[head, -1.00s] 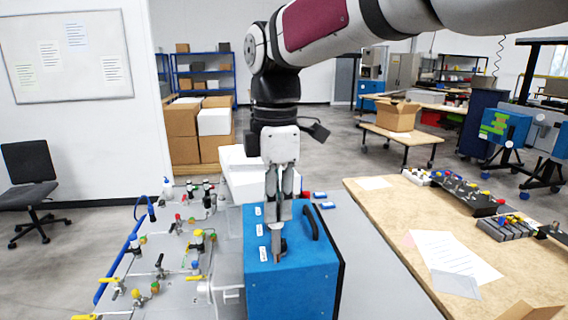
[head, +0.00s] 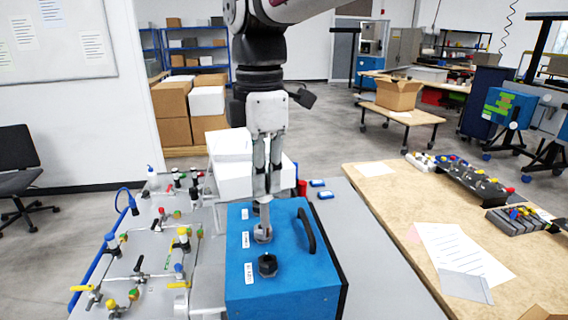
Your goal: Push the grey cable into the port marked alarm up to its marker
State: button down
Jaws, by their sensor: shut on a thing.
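The blue box (head: 300,277) stands on the grey bench, with dark round ports on its top. My gripper (head: 264,196) points straight down over the box, its fingers shut on the grey cable (head: 264,214). The cable hangs upright below the fingertips, and its lower end meets or stands just in front of the middle port (head: 262,235). I cannot tell whether it is inside. The front port (head: 267,265) is uncovered. White labels sit left of the ports, the front one (head: 249,273) among them. Their print is too small to read surely. The cable's marker cannot be made out.
A black handle (head: 307,232) rises on the box's right side. Valves and pipes (head: 150,260) fill the panel on the left. White boxes (head: 232,165) stand behind. A wooden table (head: 400,225) with papers is at the right. The bench right of the box is clear.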

jog(key=b, duration=0.2)
send_over(266, 236)
jog(key=shift+w+f, duration=0.2)
jog(key=shift+f, duration=0.95)
jog(key=shift+w+f, duration=0.15)
jog(key=shift+f, duration=1.4)
jog(key=shift+f+b, duration=1.35)
jog(key=shift+f, duration=2.6)
jog(key=c, duration=1.6)
grip_release()
jog(key=shift+o, duration=0.2)
jog(key=shift+r, duration=0.1)
jog(key=shift+r+p, duration=1.8)
jog(key=shift+r, duration=1.6)
